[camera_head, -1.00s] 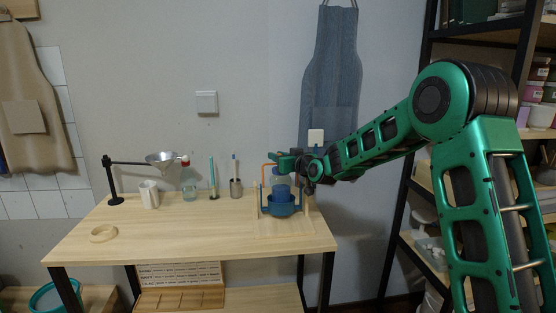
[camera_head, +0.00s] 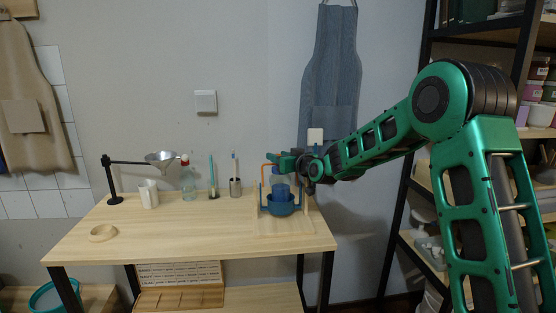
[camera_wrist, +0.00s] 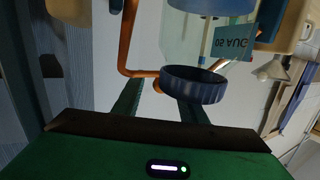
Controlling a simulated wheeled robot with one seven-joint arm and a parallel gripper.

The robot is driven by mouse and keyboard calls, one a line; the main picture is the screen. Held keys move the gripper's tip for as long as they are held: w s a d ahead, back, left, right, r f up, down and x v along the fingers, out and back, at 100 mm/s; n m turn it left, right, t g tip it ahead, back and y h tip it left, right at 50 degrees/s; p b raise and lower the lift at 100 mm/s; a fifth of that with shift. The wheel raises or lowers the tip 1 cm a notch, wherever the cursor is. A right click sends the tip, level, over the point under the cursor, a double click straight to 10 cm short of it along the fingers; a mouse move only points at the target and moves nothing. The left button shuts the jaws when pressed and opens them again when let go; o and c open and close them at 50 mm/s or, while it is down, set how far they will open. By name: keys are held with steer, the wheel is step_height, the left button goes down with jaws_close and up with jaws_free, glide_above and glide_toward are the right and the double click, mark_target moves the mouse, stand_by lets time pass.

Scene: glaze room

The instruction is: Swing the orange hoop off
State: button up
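The orange hoop (camera_head: 263,171) stands up from a blue holder (camera_head: 281,207) on the right of the table. A clear jar with blue contents (camera_head: 280,190) sits in the holder. My gripper (camera_head: 283,160) is at the hoop's upper part, above the jar. In the wrist view, the copper-orange hoop (camera_wrist: 125,45) bends across just beyond my two dark green fingers (camera_wrist: 160,98), which are apart. A dark blue ribbed round piece (camera_wrist: 193,85) partly covers the right finger. A label reading 05 AUG upside down (camera_wrist: 232,43) is behind it. Contact with the hoop cannot be told.
The holder is on a pale board (camera_head: 285,228). To its left are a brush cup (camera_head: 236,188), a teal stick in a stand (camera_head: 212,180), a red-capped bottle (camera_head: 188,180), a white cup (camera_head: 149,194) and a funnel on an arm (camera_head: 160,158). The table's front middle is clear.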

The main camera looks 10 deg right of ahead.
steer(key=shift+s+r, duration=0.1)
steer(key=shift+s, duration=0.1)
steer(key=v, duration=1)
steer(key=shift+s+d, duration=0.1)
steer(key=shift+d, duration=0.05)
steer(key=s+d+f+m+g+h, duration=0.2)
steer(key=s+d+f+g+h, duration=0.15)
steer(key=s+d, duration=0.7)
steer(key=s+d+f+m+g+h, duration=0.25)
steer(key=s+d+f+g, duration=0.2)
steer(key=s+d, duration=0.55)
steer(key=s+d+f+m+g, duration=0.2)
steer(key=s+g, duration=0.1)
steer(key=s, duration=1.3)
steer(key=s+d+f+m+g, duration=0.2)
steer(key=s+f+m+g, duration=0.1)
steer(key=s, duration=1.4)
steer(key=shift+s+m+g, duration=0.25)
steer(key=shift+m+g, duration=0.1)
steer(key=shift+g, duration=0.35)
